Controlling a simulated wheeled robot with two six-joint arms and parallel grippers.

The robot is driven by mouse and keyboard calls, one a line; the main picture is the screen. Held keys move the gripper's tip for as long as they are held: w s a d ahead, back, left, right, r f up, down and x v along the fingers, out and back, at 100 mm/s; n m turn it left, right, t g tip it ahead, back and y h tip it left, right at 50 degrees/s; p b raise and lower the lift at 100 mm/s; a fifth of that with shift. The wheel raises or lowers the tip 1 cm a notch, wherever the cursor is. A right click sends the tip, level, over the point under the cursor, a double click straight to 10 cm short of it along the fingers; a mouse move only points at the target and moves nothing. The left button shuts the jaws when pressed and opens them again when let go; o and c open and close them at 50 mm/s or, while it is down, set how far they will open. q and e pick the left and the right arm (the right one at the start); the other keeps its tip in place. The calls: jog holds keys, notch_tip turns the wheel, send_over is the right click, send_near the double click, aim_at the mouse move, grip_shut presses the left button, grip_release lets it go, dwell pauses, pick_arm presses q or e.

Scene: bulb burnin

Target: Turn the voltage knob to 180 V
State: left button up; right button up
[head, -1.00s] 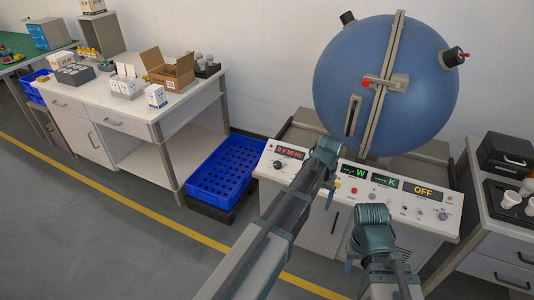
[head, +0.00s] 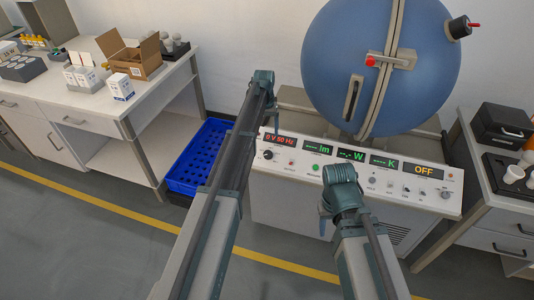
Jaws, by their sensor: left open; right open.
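The voltage knob (head: 268,155) is a small dark round knob at the left end of the white control panel (head: 288,172). Above it, a red display (head: 280,139) seems to read 0 V 60 Hz. My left gripper (head: 277,126) points down in front of the panel's left end, just above and right of the knob. It is open and appears apart from the knob; its fingers are small and partly hidden by my wrist. My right gripper (head: 322,226) hangs low in front of the panel's front, open and empty, mostly hidden behind its own wrist.
A large blue sphere (head: 375,60) stands behind the panel. Green displays and an OFF display (head: 423,170) lie to the right. A blue crate (head: 190,172) is on the floor left, beside a workbench (head: 150,112) with boxes. A cabinet with black cases (head: 503,133) stands right.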

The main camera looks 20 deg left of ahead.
aim_at(268, 154)
pick_arm(q)
jog(key=f+b, duration=1.2)
jog(key=f, duration=0.1)
jog(key=shift+d, duration=0.3)
grip_shut()
